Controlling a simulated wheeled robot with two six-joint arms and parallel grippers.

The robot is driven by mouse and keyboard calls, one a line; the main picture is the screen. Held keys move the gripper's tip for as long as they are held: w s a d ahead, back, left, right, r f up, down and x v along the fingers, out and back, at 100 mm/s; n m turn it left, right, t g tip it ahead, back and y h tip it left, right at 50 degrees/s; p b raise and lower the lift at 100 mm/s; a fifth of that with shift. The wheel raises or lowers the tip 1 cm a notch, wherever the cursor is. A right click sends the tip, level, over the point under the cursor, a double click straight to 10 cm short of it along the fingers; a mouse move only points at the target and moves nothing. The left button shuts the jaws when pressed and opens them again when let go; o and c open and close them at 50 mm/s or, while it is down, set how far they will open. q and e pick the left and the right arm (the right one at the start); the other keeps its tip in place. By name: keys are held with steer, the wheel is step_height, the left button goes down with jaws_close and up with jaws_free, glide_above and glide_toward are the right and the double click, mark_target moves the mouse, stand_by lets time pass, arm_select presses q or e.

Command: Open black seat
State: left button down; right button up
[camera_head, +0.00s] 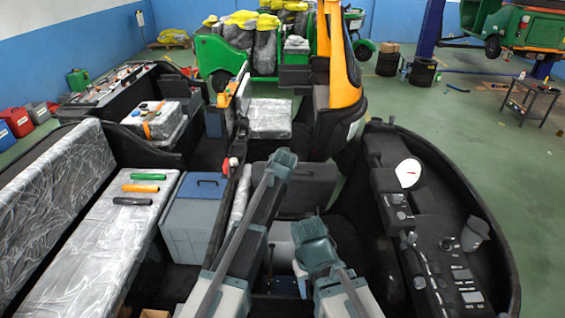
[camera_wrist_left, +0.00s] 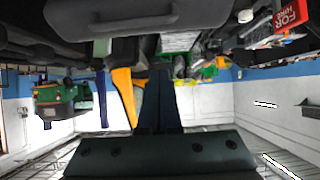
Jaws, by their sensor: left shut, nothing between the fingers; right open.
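The black seat (camera_head: 308,188) is a dark padded block in the middle of the head view, with a slim handle-like strip on its top. It looks flat, and its left part is hidden by my left arm. My left gripper (camera_head: 283,158) is shut and empty at the seat's back left edge; whether it touches is unclear. In the left wrist view its closed fingers (camera_wrist_left: 158,100) point at the room, with a dark padded surface (camera_wrist_left: 110,25) close above them. My right gripper (camera_head: 313,232) is open and empty just in front of the seat.
A black dashboard (camera_head: 445,260) with a white gauge (camera_head: 408,172) curves along the right. A grey box with a blue lid (camera_head: 198,190) and a plastic-wrapped bench (camera_head: 100,245) with screwdriver-like handles lie left. An orange and black part (camera_head: 345,75) rises behind the seat.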

arm_select(q)
steer(key=b+x, duration=0.5)
steer(key=x, duration=0.5)
steer(key=shift+w+f+b, duration=0.2)
steer(key=shift+f+b, duration=0.1)
steer(key=shift+b, duration=0.05)
steer(key=s+f, duration=0.1)
steer(key=s+b, duration=0.1)
steer(key=s, duration=0.1)
steer(key=shift+f+b, duration=0.3)
steer(key=shift+f, duration=0.05)
steer(key=shift+s+f, duration=0.1)
steer(key=shift+s, duration=0.3)
steer(key=shift+w, duration=0.1)
